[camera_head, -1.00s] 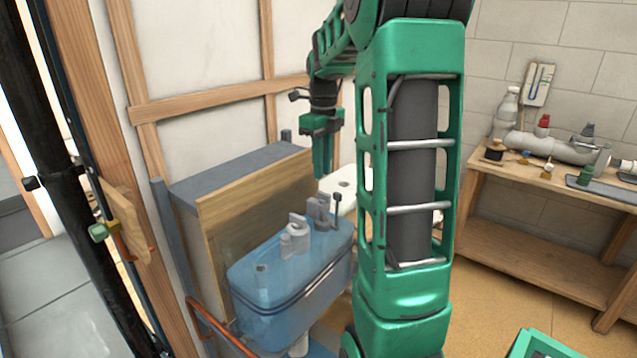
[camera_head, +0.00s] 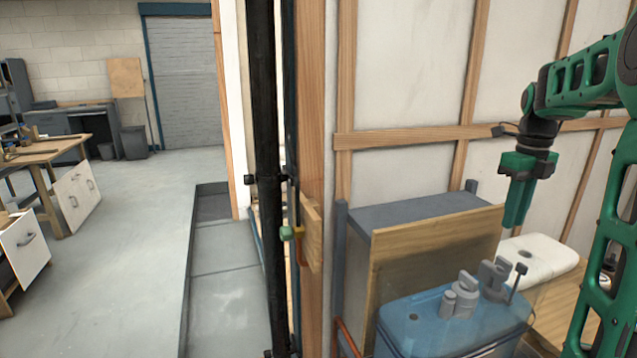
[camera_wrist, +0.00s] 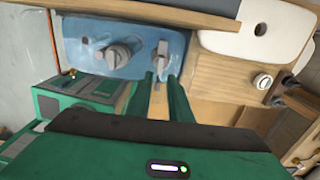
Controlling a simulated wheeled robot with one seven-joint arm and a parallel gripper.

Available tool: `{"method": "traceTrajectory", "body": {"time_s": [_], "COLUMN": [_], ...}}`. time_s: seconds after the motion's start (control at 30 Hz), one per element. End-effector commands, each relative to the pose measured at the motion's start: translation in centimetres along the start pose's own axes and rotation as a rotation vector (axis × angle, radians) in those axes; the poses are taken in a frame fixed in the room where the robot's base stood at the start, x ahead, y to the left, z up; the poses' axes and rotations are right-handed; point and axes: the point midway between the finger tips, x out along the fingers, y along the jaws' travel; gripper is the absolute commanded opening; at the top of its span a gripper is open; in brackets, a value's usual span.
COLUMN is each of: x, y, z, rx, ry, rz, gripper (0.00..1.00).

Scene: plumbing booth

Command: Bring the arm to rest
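My gripper (camera_head: 517,205) hangs pointing down at the right of the head view, above and behind the blue cistern. Its two green fingers (camera_wrist: 161,78) show in the wrist view with a gap between them and nothing held. The blue translucent cistern (camera_head: 400,325) has grey fittings (camera_head: 465,300) on its top. In the wrist view the cistern (camera_wrist: 85,40) and its fittings lie beyond the fingertips. I see no contact between the fingers and the fittings. My arm runs along the right edge of the head view, partly cut off.
A wood-faced panel box (camera_head: 430,255) stands behind the cistern, with a white lid-like piece (camera_head: 545,258) to its right. A stud wall (camera_head: 400,137) stands behind. A black vertical pipe (camera_head: 265,120) is left of it. Open floor (camera_head: 120,260) and a workbench (camera_head: 50,150) lie further left.

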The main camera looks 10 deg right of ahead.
Motion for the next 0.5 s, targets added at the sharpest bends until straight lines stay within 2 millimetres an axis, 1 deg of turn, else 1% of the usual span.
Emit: {"method": "traceTrajectory", "body": {"time_s": [0.07,0.17,0.27,0.5], "x": [0.0,0.2,0.6,2.1], "y": [0.5,1.7,3.4,7.6], "z": [-0.4,-1.4,-2.8,-7.1], "rx": [-0.041,-0.161,-0.345,-0.836], "ry": [0.0,0.0,0.001,0.004], "rz": [0.0,-0.001,-0.004,-0.004], "gripper": [0.18,0.18,0.18,0.18]}}
